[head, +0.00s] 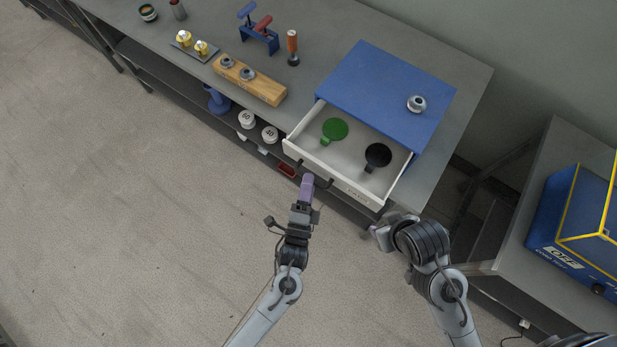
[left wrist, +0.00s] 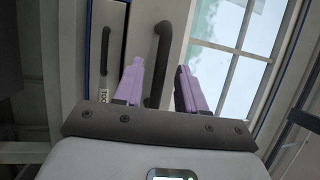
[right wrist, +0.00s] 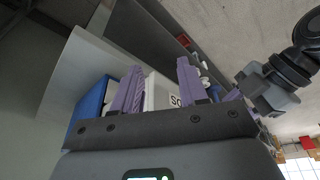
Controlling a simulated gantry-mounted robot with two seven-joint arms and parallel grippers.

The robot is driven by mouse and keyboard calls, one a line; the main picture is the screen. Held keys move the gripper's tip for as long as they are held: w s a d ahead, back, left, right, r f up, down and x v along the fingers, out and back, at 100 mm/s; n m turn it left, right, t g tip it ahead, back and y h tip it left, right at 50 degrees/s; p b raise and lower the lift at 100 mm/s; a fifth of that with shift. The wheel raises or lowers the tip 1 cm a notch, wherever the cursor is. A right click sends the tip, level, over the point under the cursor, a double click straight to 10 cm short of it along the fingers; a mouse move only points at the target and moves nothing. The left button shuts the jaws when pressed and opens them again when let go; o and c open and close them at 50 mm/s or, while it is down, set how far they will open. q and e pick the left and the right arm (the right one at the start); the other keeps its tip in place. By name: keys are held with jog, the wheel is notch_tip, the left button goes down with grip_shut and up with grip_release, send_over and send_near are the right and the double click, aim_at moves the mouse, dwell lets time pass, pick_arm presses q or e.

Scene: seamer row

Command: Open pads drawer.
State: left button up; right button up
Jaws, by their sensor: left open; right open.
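The pads drawer (head: 342,188) is pulled out of the blue cabinet (head: 385,95) in the head view. A green round pad (head: 334,130) and a black round pad (head: 378,155) lie inside it. The drawer's dark bar handle (left wrist: 160,60) stands between the purple fingers of my left gripper (left wrist: 160,85) in the left wrist view. My left gripper (head: 306,187) is open at the drawer front, and I cannot tell whether a finger touches the handle. My right gripper (head: 382,232) is open and empty, apart from the drawer's right front corner.
A metal knob-like part (head: 416,103) sits on the cabinet. A wooden block (head: 250,82), a blue stand (head: 258,38) and small parts occupy the bench to the left. A blue machine (head: 575,225) stands on the right bench. The floor in front is clear.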

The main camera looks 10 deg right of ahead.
pick_arm(q)
jog(key=v, duration=1)
jog(key=shift+s+b, duration=0.25)
jog(key=shift+b, duration=0.05)
jog(key=shift+a+f, duration=0.1)
